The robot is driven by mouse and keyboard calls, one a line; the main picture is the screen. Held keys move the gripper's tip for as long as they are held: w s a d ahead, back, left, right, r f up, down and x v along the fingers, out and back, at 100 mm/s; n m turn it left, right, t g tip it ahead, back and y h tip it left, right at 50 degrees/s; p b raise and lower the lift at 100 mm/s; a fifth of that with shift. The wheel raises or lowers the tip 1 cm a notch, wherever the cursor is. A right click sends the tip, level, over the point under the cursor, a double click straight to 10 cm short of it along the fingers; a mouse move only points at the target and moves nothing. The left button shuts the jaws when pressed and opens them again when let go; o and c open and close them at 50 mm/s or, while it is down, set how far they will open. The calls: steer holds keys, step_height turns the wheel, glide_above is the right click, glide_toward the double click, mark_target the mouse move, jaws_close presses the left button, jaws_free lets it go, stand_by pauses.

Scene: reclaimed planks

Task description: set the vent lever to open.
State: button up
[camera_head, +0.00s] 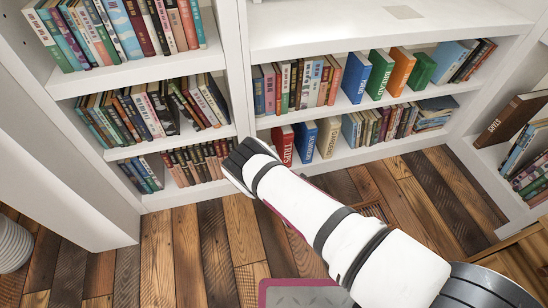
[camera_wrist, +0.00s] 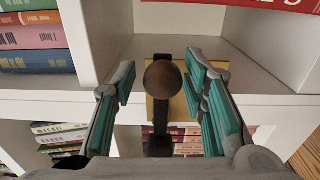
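In the wrist view, the vent lever is a dark bar (camera_wrist: 161,120) with a round brown knob (camera_wrist: 163,79), in front of a tan plate (camera_wrist: 183,106). The plate appears to be by a white shelf edge. My gripper (camera_wrist: 161,75) is open, its teal-padded fingers to the left and right of the knob with a visible gap on each side. Nothing is held. In the head view, my gripper (camera_head: 236,163) is a dark shape at the lower bookshelf near the upright; the lever cannot be made out there. The lever's set position cannot be told.
White bookshelves (camera_head: 370,112) full of books stand ahead and to the left. Book spines (camera_wrist: 36,44) lie left of the gripper behind a white upright (camera_wrist: 98,40). The plank floor (camera_head: 215,250) holds a grey mat with a red border (camera_head: 300,283). Another bookcase stands right.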

steer(key=v, duration=1.2)
stand_by(0.6)
